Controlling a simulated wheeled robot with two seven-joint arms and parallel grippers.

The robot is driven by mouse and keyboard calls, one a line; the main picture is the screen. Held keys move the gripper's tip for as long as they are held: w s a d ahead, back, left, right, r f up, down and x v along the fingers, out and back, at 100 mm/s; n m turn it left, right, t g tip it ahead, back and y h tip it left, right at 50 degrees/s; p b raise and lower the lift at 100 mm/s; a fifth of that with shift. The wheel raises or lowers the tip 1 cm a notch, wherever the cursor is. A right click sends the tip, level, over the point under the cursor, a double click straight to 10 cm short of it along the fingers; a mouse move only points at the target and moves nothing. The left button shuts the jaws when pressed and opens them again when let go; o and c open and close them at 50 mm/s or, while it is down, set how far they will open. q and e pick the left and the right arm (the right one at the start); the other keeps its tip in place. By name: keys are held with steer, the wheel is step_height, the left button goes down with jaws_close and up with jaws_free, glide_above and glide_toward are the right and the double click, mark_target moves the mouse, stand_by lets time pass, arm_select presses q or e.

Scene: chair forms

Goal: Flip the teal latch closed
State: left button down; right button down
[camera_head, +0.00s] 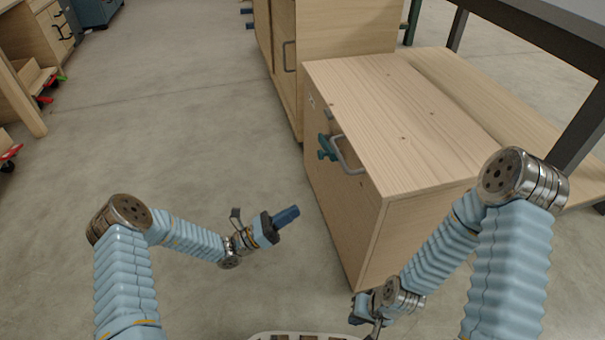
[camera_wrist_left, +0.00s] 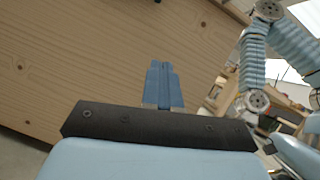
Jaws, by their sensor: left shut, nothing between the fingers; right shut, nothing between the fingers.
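The teal latch (camera_head: 327,147) is on the front face of a light wooden cabinet (camera_head: 395,110), beside a grey metal bar handle (camera_head: 345,155). I cannot tell its exact position from here. My left gripper (camera_head: 287,216) is shut and empty, in the air in front of the cabinet, below and to the left of the latch and apart from it. Its blue fingers show together in the left wrist view (camera_wrist_left: 163,85), with plain wood behind them; the latch does not show there. My right gripper (camera_head: 362,310) is low at the cabinet's near end, its fingers mostly hidden by my arm.
A taller wooden cabinet (camera_head: 330,40) stands behind the low one. A dark-legged table (camera_head: 560,35) is at the upper right. Wooden furniture (camera_head: 20,95) with red and green bits lines the left edge. The grey floor (camera_head: 190,120) between is clear.

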arm_select(q)
steer(key=w+a+n+t, duration=0.1)
steer(key=w+a+t, duration=0.1)
steer(key=shift+a+r+n+t, duration=0.3)
steer(key=shift+r+n+t, duration=0.05)
steer(key=shift+n+t, duration=0.05)
glide_toward(328, 156)
steer(key=d+f, duration=0.2)
steer(key=d, duration=0.1)
steer(key=shift+w+r+b, duration=0.2)
steer(key=shift+w+r, duration=0.2)
steer(key=shift+r, duration=0.25)
steer(key=shift+w+r+b, duration=0.15)
steer(key=shift+w+r, duration=0.2)
steer(key=shift+r, duration=0.3)
steer(key=shift+w+r+b, duration=0.2)
steer(key=shift+w+r, duration=0.2)
steer(key=shift+r, duration=0.25)
steer(key=shift+r, duration=0.1)
